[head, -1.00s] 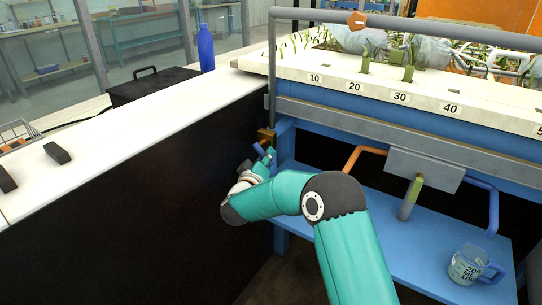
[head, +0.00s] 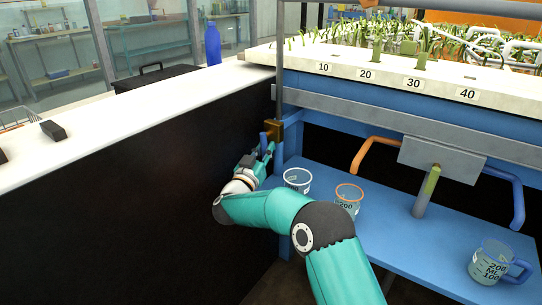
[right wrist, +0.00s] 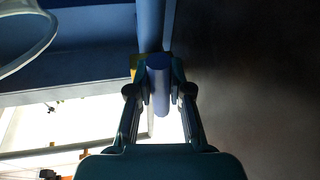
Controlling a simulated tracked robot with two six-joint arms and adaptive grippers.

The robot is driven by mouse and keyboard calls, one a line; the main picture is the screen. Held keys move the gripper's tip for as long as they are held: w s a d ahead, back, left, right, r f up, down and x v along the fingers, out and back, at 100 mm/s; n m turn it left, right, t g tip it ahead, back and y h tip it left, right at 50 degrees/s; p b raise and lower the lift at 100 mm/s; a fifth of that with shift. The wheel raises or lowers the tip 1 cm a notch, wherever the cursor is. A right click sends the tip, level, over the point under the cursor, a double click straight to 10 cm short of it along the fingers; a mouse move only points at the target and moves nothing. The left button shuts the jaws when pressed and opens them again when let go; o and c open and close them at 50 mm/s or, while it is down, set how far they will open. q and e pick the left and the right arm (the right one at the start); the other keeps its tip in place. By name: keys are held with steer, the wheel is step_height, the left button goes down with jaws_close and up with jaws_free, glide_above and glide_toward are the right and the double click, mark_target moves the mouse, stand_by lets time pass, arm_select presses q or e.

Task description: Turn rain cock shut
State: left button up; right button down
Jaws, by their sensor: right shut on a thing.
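The rain cock has a brass body (head: 279,131) on the blue frame's corner post and a blue lever (head: 263,140). In the head view the lever looks nearly upright. My right gripper (head: 268,152) is at the lever, left of the brass body. In the right wrist view, the two fingers of my right gripper (right wrist: 159,88) are shut on the blue lever (right wrist: 158,78), one on each side. A little of the brass body (right wrist: 134,64) shows behind them. My left gripper is out of view.
A dark-sided counter (head: 130,210) stands close on the left. A blue shelf (head: 395,245) on the right bears a clear cup (head: 297,180), an orange-rimmed cup (head: 348,196) and a blue-handled cup (head: 495,263). A grey post (head: 424,200) and orange pipe (head: 372,148) are above it.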

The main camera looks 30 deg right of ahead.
steer(key=shift+w+a+f+m+b, duration=0.3)
steer(key=shift+a+f+m, duration=0.2)
steer(key=shift+f, duration=0.05)
steer(key=shift+r, duration=0.1)
steer(key=c, duration=1.1)
jaws_free()
steer(key=shift+r, duration=0.1)
steer(key=shift+o, duration=0.2)
steer(key=shift+d+r, duration=0.1)
steer(key=v, duration=1.2)
steer(key=shift+f, duration=0.2)
